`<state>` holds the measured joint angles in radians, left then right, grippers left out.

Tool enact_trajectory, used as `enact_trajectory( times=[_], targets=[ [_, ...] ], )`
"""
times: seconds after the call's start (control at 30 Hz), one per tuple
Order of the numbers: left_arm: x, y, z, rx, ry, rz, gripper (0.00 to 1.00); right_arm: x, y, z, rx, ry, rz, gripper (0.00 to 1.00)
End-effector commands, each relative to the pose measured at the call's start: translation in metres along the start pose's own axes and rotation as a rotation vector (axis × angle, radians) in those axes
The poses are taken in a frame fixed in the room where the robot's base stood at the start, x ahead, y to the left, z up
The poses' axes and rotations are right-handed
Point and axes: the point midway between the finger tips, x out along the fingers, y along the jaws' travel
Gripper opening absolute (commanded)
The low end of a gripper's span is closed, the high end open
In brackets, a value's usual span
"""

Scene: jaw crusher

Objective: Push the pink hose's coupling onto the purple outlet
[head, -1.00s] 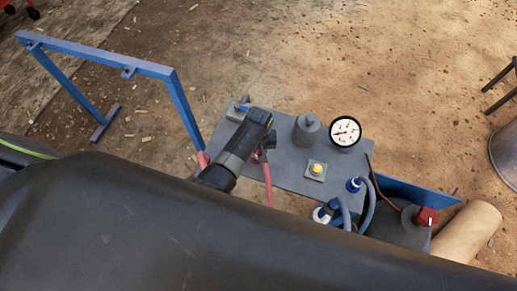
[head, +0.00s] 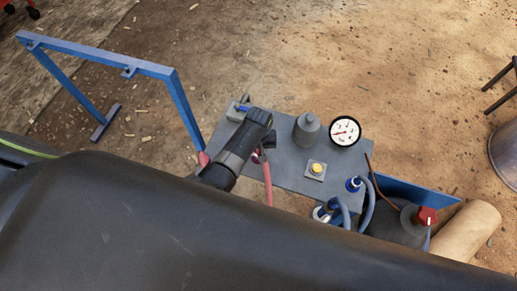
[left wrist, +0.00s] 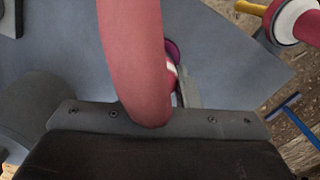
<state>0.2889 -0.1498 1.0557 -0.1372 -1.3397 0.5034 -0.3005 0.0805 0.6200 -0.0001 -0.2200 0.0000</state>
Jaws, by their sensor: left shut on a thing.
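The pink hose (left wrist: 130,50) runs large down the middle of the left wrist view; in the head view part of it (head: 268,186) hangs at the near edge of the grey plate. My left gripper (head: 262,150) is over the plate, shut on the pink hose's coupling; its fingertips are mostly hidden. A small part of the purple outlet (left wrist: 172,50) shows just right of the hose in the left wrist view, with a pale band beside it. The hose hides the rest, so I cannot tell whether coupling and outlet touch. My right gripper is not in view.
The grey plate (head: 287,173) carries a grey cylinder (head: 306,131), a white gauge (head: 345,131), a yellow button (head: 317,168) and blue hoses (head: 366,200). A blue frame (head: 182,110) stands at the left. A red-and-white fitting (left wrist: 297,20) shows at the wrist view's upper right.

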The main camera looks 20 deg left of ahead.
Motion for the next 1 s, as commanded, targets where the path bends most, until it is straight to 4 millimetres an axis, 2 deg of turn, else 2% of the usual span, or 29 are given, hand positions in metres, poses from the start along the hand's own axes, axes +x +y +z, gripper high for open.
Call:
enact_trajectory(
  times=[0.73,0.77,0.93,1.0],
  targets=[
    [0.013,0.0,0.0,0.0,0.0,0.0,0.08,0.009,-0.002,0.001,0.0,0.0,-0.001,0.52],
    [0.012,0.0,0.0,0.0,0.0,0.0,0.31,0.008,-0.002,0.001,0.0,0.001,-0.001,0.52],
    [0.012,0.0,0.0,0.0,0.0,0.0,0.53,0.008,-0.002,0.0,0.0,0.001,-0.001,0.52],
    [0.012,0.0,0.0,0.0,0.0,0.0,0.54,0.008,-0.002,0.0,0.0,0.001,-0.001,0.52]
  ],
)
